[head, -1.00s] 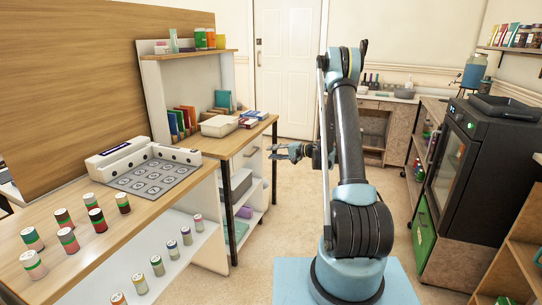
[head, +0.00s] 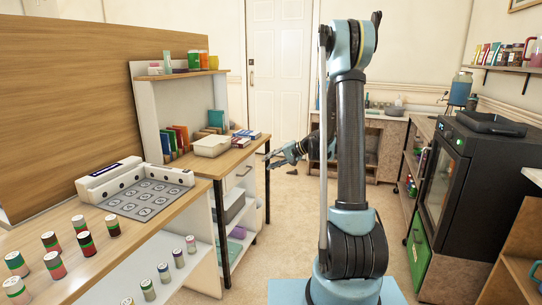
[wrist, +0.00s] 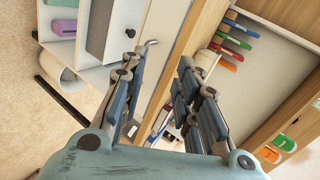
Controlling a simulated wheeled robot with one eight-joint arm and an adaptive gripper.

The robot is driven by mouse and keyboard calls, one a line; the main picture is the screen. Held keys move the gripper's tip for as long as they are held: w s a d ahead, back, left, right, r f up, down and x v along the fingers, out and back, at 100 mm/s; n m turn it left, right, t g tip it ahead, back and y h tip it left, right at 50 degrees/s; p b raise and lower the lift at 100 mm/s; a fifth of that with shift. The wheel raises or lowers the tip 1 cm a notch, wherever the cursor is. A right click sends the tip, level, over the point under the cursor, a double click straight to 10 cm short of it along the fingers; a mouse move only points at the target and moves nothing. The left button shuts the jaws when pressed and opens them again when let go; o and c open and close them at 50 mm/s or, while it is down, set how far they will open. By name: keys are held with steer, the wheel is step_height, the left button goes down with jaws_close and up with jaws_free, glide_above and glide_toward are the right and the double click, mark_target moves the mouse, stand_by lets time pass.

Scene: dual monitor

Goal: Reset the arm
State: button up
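My arm stands nearly upright at the right of centre in the head view, with its far part folded down and partly hidden behind the upright link.
A desk (head: 200,196) with a grey marked tray (head: 150,197) and several striped cans stands at left. Beyond it is a shelf unit (head: 147,95) with books and a white bin (head: 212,146). A black oven (head: 465,175) stands at right. Floor behind the arm looks clear.

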steer(key=s+d+r+n+h, duration=0.1)
steer(key=s+d+r+h, duration=0.15)
steer(key=s, duration=0.55)
steer(key=s+d+r+g+h, duration=0.1)
steer(key=s+d, duration=0.2)
steer(key=s, duration=0.4)
steer(key=s+d+r+n+h, duration=0.1)
steer(key=s+d+r+h, duration=0.1)
steer(key=s, duration=0.6)
steer(key=s+d+f+h, duration=0.2)
steer(key=s+d, duration=0.2)
steer(key=s, duration=0.3)
steer(key=s+d+f+h, duration=0.1)
steer(key=s+d+f, duration=0.2)
steer(key=s, duration=0.4)
steer(key=s+d+f+g+h, duration=0.1)
steer(key=s+d+f+h, duration=0.1)
steer(key=s+d, duration=0.2)
steer(key=s, duration=0.3)
steer(key=shift+d+f+n+h, duration=0.25)
steer(key=shift+d+n+h, duration=0.05)
steer(key=shift+n+h, duration=0.1)
